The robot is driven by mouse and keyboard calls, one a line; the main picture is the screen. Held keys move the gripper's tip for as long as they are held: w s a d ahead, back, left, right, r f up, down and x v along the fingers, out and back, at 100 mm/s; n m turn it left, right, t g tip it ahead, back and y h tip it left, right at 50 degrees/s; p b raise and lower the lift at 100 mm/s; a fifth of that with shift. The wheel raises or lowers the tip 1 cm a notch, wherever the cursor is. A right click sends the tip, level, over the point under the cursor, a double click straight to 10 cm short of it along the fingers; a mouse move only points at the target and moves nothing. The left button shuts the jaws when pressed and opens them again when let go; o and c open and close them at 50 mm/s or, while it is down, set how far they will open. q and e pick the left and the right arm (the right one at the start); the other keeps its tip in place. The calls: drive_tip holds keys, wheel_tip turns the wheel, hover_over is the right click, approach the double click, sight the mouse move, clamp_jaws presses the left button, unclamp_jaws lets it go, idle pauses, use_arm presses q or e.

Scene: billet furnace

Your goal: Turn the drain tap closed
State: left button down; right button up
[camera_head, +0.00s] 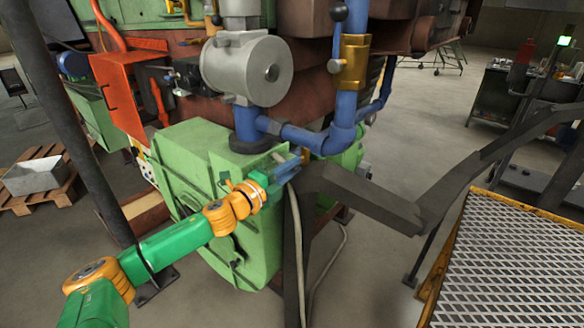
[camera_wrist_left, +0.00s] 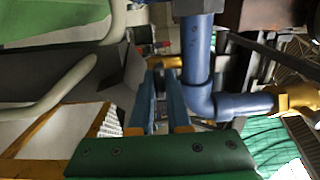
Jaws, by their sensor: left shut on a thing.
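My left gripper (camera_head: 292,166) is at the end of the green and orange arm, below the blue pipe. In the left wrist view its two blue fingers (camera_wrist_left: 161,80) reach forward, close together. A small yellow-orange part, which looks like the drain tap (camera_wrist_left: 168,62), is at the fingertips, and the fingers are shut on it. In the head view a bit of the tap (camera_head: 304,154) shows beside the fingertips, mostly hidden. I cannot tell the angle of its handle. My right gripper is not in view.
Blue pipes (camera_head: 343,110) with a brass valve (camera_head: 353,62) run just above the gripper. A dark bent rail (camera_head: 370,200) passes close on its right. A green housing (camera_head: 195,160) stands behind the arm. A yellow-edged grating (camera_head: 515,265) is at right.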

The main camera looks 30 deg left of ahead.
use_arm(q)
drive_tip(key=shift+f, duration=0.1)
drive_tip(key=c, duration=0.9)
unclamp_jaws()
drive_tip(key=shift+s+a+b, duration=0.15)
drive_tip(key=shift+s+b, duration=0.25)
drive_tip(key=shift+s, duration=1.45)
drive_tip(key=shift+s+a+b, duration=0.1)
drive_tip(key=shift+s+b, duration=0.25)
drive_tip(key=shift+s, duration=1.45)
